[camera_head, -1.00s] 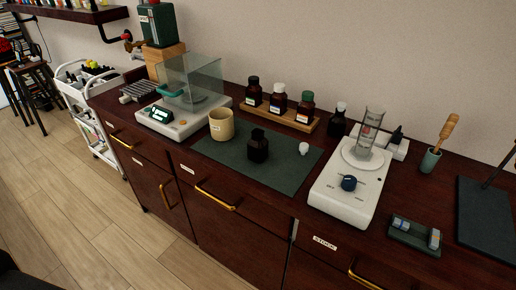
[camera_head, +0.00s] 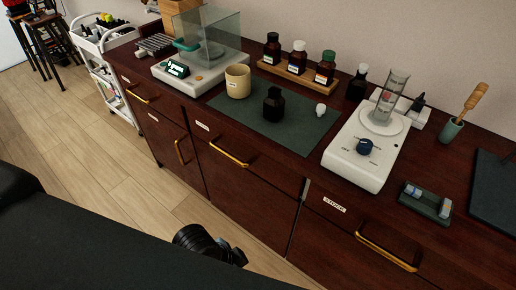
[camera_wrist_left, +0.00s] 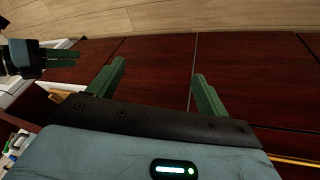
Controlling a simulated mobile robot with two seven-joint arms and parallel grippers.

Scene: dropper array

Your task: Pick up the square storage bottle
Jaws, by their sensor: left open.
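A dark, squarish bottle (camera_head: 273,105) with a short neck stands upright on the green mat (camera_head: 245,128) in the head view; I take it as the square storage bottle. My left gripper shows in the left wrist view (camera_wrist_left: 157,78), open with nothing between its green fingers. It faces the red-brown cabinet fronts, apart from the bottle, which I cannot make out in that view. Another gripper, which looks like my right one (camera_wrist_left: 62,57), shows at the upper left of the wrist view; its opening is unclear. My dark arm fills the lower left of the head view.
A beige mug (camera_head: 238,82) stands left of the bottle and a small white piece (camera_head: 320,110) lies right of it. Behind is a wooden rack (camera_head: 297,74) with brown bottles. A balance (camera_head: 188,70) and a white stirrer (camera_head: 355,165) flank the mat.

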